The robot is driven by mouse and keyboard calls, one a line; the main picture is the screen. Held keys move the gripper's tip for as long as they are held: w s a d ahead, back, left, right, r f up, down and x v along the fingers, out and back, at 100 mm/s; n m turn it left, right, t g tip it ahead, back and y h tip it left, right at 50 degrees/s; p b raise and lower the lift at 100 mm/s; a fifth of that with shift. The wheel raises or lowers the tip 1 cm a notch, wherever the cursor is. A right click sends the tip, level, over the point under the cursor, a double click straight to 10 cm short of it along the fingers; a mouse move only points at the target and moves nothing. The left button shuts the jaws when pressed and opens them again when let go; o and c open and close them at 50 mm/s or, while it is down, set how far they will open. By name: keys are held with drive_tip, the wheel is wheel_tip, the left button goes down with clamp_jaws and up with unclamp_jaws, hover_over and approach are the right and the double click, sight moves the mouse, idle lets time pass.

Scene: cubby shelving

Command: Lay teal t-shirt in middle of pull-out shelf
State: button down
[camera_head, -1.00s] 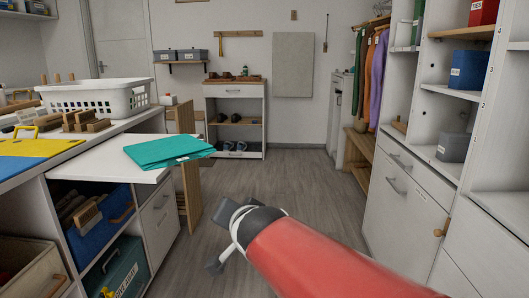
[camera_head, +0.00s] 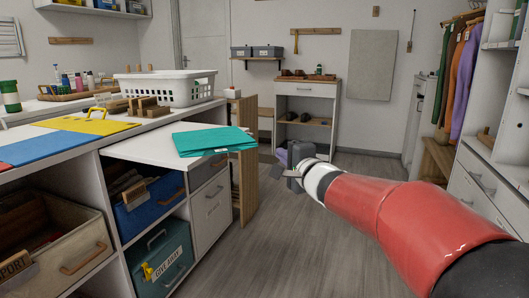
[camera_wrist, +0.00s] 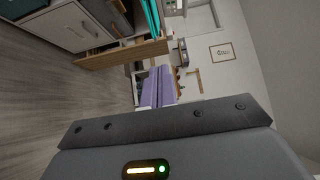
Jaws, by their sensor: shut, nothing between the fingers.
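The teal t-shirt (camera_head: 213,140) lies folded flat on the white pull-out shelf (camera_head: 145,150). It sits toward the shelf's right end, and its right corner reaches to or past the edge. A small white label shows on its near side. My gripper (camera_head: 287,158) is to the right of the shirt and shelf, over the open floor, apart from both. Its fingers (camera_wrist: 158,72) are shut together and empty. A strip of the teal shirt (camera_wrist: 152,16) shows at the top of the wrist view.
A white basket (camera_head: 165,88) and wooden blocks stand on the counter behind the shelf. Blue (camera_head: 150,208) and teal (camera_head: 160,262) bins sit below. A wooden panel (camera_head: 245,170) stands right of the drawers. The floor (camera_head: 290,235) is clear.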

sight(231, 145)
drive_tip(key=shift+w+a+b, duration=0.95)
drive_tip(key=shift+w+a, duration=1.55)
drive_tip(key=shift+a, duration=0.25)
drive_tip(key=w+a, duration=0.1)
drive_tip(key=a, duration=0.2)
drive_tip(key=w+a, duration=0.1)
drive_tip(key=a, duration=0.2)
drive_tip(key=w+a, duration=0.1)
drive_tip(key=a, duration=0.2)
drive_tip(key=shift+d, duration=0.1)
